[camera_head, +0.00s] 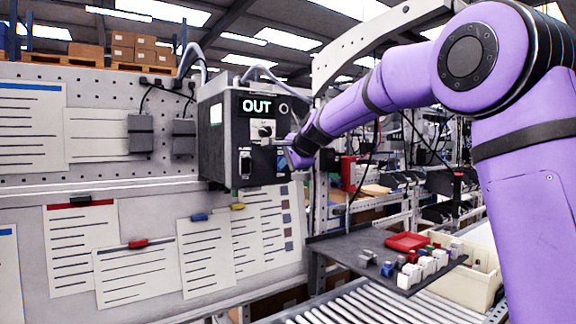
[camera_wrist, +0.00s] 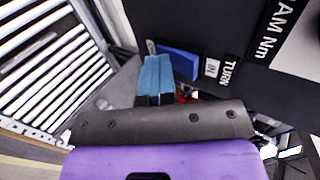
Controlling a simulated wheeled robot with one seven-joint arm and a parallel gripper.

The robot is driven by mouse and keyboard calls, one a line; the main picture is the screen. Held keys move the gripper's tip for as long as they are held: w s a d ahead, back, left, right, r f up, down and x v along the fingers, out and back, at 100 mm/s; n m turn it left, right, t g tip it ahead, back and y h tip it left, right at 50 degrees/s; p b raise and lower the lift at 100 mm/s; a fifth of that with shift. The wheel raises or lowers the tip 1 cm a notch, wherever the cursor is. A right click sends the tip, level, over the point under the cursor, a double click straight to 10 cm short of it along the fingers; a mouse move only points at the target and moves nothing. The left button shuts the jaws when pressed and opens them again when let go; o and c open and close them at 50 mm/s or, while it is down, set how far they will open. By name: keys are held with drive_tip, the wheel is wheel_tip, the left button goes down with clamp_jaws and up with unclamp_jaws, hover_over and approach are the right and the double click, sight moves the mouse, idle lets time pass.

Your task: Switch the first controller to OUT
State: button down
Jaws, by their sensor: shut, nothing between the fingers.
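My gripper (camera_head: 277,142) is at the controller's face, just below and right of this switch. Its fingers (camera_wrist: 155,75) are shut with nothing between them. Whether they touch the switch cannot be told. The wrist view shows the dark controller face (camera_wrist: 215,25) close by, with a TURN label (camera_wrist: 231,70) and a blue part (camera_wrist: 179,62).
A dark shelf (camera_head: 335,250) with several small coloured parts and a red tray (camera_head: 407,242) lies below right. A roller conveyor (camera_head: 350,308) runs beneath it. Papers (camera_head: 205,255) hang on the board at left. Cables loop above the controller.

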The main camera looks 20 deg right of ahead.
drive_tip(key=shift+w+a+f, duration=0.1)
drive_tip(key=shift+w+f, duration=0.05)
drive_tip(key=shift+f, duration=0.1)
